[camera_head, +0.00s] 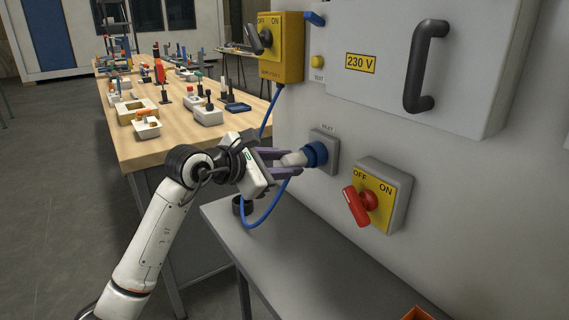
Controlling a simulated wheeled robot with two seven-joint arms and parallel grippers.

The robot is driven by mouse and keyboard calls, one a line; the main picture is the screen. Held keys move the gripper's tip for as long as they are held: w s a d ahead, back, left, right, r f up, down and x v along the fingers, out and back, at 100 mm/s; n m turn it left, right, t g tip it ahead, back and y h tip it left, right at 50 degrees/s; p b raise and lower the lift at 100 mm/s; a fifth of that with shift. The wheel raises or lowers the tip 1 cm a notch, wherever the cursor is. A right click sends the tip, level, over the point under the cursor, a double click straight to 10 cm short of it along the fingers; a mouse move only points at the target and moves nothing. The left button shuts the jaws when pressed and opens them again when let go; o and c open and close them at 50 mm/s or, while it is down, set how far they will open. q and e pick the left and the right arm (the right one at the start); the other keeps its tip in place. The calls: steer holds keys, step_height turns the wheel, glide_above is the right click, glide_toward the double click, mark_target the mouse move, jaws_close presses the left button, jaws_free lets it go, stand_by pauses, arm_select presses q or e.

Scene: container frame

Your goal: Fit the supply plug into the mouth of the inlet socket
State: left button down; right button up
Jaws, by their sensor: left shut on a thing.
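The inlet socket (317,153) is a blue round mouth on a grey plate marked INLET, set in the light grey panel. The supply plug (294,159) has a pale body and points right at the socket. My left gripper (286,161) has its dark fingers shut on the plug from the left. The plug's front end is right at the socket mouth; I cannot tell whether it is inside or only close in front. A blue cable (265,217) loops below the gripper and also runs up to a yellow switch box. My right gripper is out of view.
A red OFF/ON rotary switch (367,200) is right of the socket, and the yellow switch box (281,47) is above. A black handle (425,66) juts from the panel door. A cluttered workbench (150,150) stands behind.

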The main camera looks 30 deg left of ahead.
arm_select(q)
steer(key=shift+w+d+r, duration=0.1)
steer(key=shift+w+r, duration=0.05)
steer(key=shift+r, duration=0.05)
steer(key=c, duration=1.3)
jaws_free()
steer(key=shift+w+f, duration=0.1)
steer(key=shift+f, duration=0.1)
steer(key=shift+s, duration=0.25)
steer(key=b+v, duration=0.1)
steer(key=v, duration=0.9)
steer(key=shift+r, duration=0.2)
